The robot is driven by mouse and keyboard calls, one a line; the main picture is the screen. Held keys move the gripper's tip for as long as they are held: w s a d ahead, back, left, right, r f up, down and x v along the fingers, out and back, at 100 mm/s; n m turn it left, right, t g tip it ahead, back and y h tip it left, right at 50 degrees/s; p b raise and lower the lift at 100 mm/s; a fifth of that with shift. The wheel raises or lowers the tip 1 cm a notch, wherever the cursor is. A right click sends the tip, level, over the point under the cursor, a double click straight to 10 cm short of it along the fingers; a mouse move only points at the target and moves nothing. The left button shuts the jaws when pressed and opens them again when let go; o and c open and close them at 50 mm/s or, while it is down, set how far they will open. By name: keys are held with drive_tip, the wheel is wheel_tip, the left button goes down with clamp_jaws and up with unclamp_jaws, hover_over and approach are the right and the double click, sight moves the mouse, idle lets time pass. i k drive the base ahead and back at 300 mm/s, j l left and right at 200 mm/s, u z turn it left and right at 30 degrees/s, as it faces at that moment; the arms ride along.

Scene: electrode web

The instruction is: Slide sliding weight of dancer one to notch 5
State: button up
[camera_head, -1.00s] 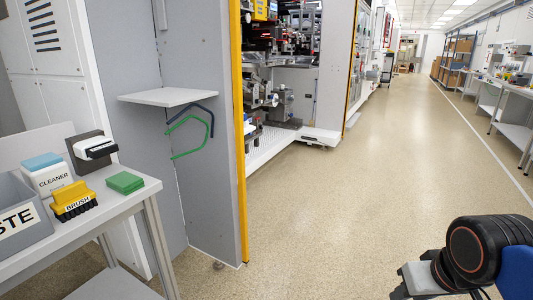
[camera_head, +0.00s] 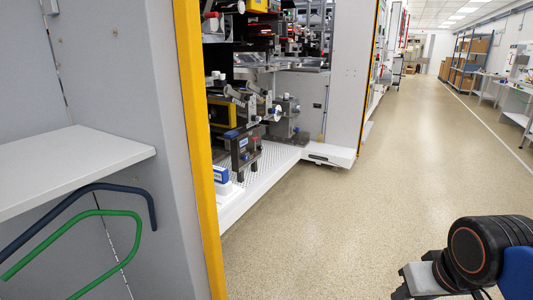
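The machine (camera_head: 262,100) with rollers, levers and small blocks stands open behind the yellow-edged frame, left of centre. Small metal arms and dark brackets (camera_head: 243,150) show low in its bay. I cannot make out which part is dancer one, its sliding weight or any notch marks at this distance. Part of my own arm shows at the lower right, a black rounded joint with an orange ring.
A grey wall with a white shelf (camera_head: 70,165) stands close on the left, with blue and green bent rods (camera_head: 140,218) below it. A yellow post (camera_head: 198,150) edges the bay. The aisle floor (camera_head: 345,220) is clear.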

sight(244, 98)
drive_tip(key=i+u, duration=0.15)
drive_tip(key=i, duration=0.4)
drive_tip(key=i+l+u, duration=0.1)
drive_tip(key=i, duration=0.4)
drive_tip(key=i+l+u, duration=0.15)
drive_tip(key=i, duration=0.4)
drive_tip(key=l+u, duration=0.15)
drive_tip(key=i+j, duration=0.05)
